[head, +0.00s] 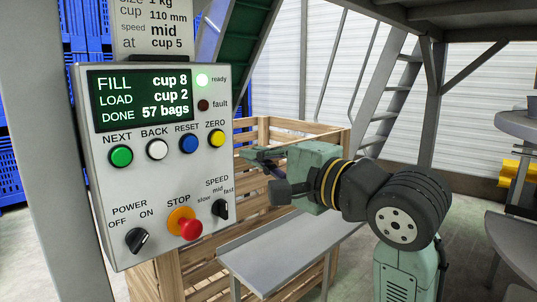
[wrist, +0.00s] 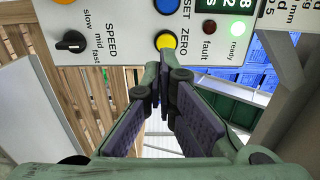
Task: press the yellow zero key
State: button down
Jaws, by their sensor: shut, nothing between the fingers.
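The yellow zero key (head: 216,138) is a round button at the right end of the key row on the grey control panel (head: 165,215), under the ZERO label. In the wrist view the yellow key (wrist: 166,41) shows just beyond my fingertips, its lower edge near them. My gripper (head: 243,152) is shut and empty, to the right of the key in the head view. In the wrist view the finger pads of my gripper (wrist: 164,58) meet at the tips. I cannot tell the exact gap between the tips and the key.
The blue reset key (head: 188,144), white back key (head: 157,149) and green next key (head: 121,156) sit left of zero. The red stop button (head: 188,228) and speed knob (head: 221,209) are below. The green ready lamp (head: 203,80) is lit. A wooden crate (head: 285,135) stands behind.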

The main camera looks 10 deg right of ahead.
aim_at(218, 144)
jog(key=p+x, duration=0.2)
jog(key=x, duration=0.7)
jog(key=shift+w+a+p, duration=0.1)
jog(key=shift+w+p, duration=0.05)
jog(key=shift+p, duration=0.15)
